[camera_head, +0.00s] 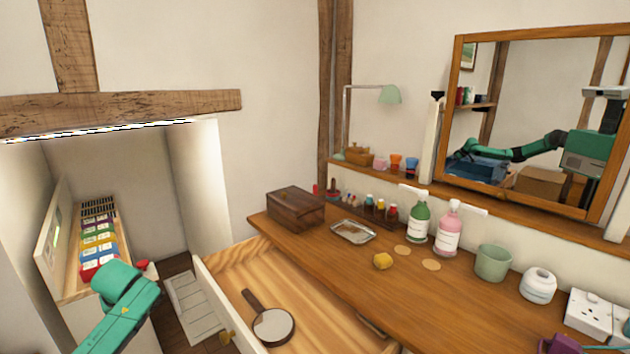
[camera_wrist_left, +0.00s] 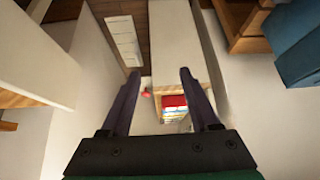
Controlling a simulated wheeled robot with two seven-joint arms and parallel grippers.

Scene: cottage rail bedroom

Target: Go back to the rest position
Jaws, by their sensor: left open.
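My left arm (camera_head: 122,300) comes in at the lower left of the head view, near the shelf in the alcove; its fingers do not show clearly there. In the left wrist view my left gripper (camera_wrist_left: 162,88) is open, with its two dark fingers apart. Nothing is held between them. Beyond the fingers that view shows the end of a shelf unit and coloured boxes (camera_wrist_left: 174,104). My right gripper is not in either view.
An open wooden drawer (camera_head: 225,285) holds a hand mirror (camera_head: 272,325). The dresser top (camera_head: 330,262) carries a dark wooden box (camera_head: 295,209), a metal tray (camera_head: 353,231), a green bottle (camera_head: 419,222), a pink bottle (camera_head: 449,228) and a green cup (camera_head: 492,263). Colourful boxes (camera_head: 97,240) stand in the alcove.

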